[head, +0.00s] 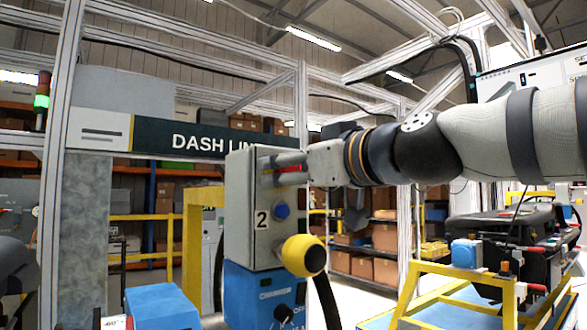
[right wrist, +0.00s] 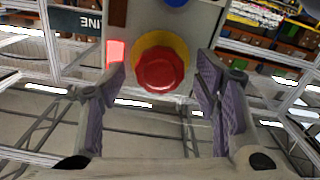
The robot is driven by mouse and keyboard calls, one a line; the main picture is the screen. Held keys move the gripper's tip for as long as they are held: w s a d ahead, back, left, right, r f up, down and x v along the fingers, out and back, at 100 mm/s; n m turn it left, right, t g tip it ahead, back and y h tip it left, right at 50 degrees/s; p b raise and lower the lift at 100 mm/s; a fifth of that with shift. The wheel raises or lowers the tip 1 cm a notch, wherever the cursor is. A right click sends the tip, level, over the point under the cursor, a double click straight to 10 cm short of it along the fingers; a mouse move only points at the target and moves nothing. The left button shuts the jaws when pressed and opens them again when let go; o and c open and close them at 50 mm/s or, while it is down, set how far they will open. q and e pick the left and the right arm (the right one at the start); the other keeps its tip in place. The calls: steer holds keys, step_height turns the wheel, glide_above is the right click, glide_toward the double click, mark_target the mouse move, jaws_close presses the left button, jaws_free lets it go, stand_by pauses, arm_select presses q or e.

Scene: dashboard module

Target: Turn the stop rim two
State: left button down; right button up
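The grey control box marked 2 (head: 240,190) stands in the middle of the head view. In the right wrist view, a red mushroom stop button (right wrist: 160,70) with a yellow collar (right wrist: 176,42) sticks out of the box face. My right gripper (right wrist: 163,78) is open, with one finger on each side of the red button. Gaps show between the fingers and the button. In the head view my right gripper (head: 291,167) reaches the upper box from the right and mostly hides the button.
A blue button (head: 282,210) and a yellow knob with a dark face (head: 303,255) are below my right gripper. A blue charger unit (head: 262,292) stands under the box. A red lit square (right wrist: 116,51) is beside the button. A yellow frame (head: 440,285) is at right.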

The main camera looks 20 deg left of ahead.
steer(key=c, duration=1)
steer(key=shift+c, duration=0.2)
steer(key=shift+s+r+m, duration=0.1)
steer(key=shift+m, duration=0.5)
steer(key=shift+w+m+p, duration=0.2)
steer(key=shift+m+p, duration=0.1)
steer(key=shift+m, duration=2.5)
